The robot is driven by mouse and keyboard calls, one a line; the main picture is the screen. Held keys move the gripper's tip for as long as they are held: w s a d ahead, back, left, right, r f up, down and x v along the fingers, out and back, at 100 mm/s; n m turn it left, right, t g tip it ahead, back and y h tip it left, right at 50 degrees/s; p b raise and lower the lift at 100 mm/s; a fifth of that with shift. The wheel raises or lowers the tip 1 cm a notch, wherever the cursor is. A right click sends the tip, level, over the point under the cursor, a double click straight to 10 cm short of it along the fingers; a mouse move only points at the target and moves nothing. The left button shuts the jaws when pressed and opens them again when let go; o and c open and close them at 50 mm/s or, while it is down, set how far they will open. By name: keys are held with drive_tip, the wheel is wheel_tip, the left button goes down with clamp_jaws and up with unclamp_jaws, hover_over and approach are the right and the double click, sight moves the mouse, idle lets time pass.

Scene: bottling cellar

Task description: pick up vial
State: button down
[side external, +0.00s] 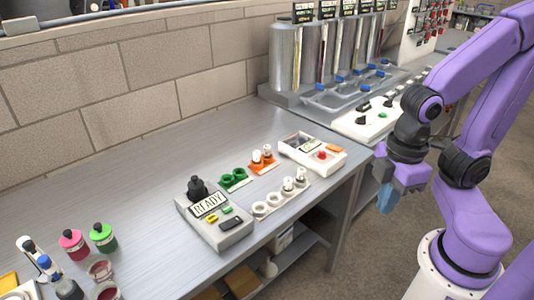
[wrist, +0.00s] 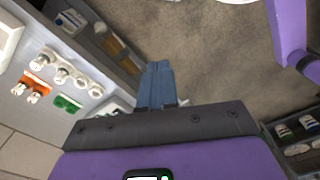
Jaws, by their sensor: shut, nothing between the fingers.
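My gripper (side external: 386,200) hangs past the bench's right edge, over the floor. In the wrist view its blue fingers (wrist: 158,68) are together and empty. Small white-capped vials stand in two racks on the bench. An orange rack (side external: 259,167) holds vials (side external: 267,151) too. In the wrist view the white rack (wrist: 79,79) and orange rack (wrist: 37,84) lie to the left, well apart from the fingers. Which vial is meant cannot be told.
A green rack (side external: 235,181) looks empty. A grey "READY" device (side external: 215,217) and a white device with a red button (side external: 313,154) flank the racks. Steel tanks (side external: 284,61) stand behind. Bench (side external: 150,165) is clear mid-left.

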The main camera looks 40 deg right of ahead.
idle(0.4)
drive_tip(key=c, duration=1.1)
unclamp_jaws()
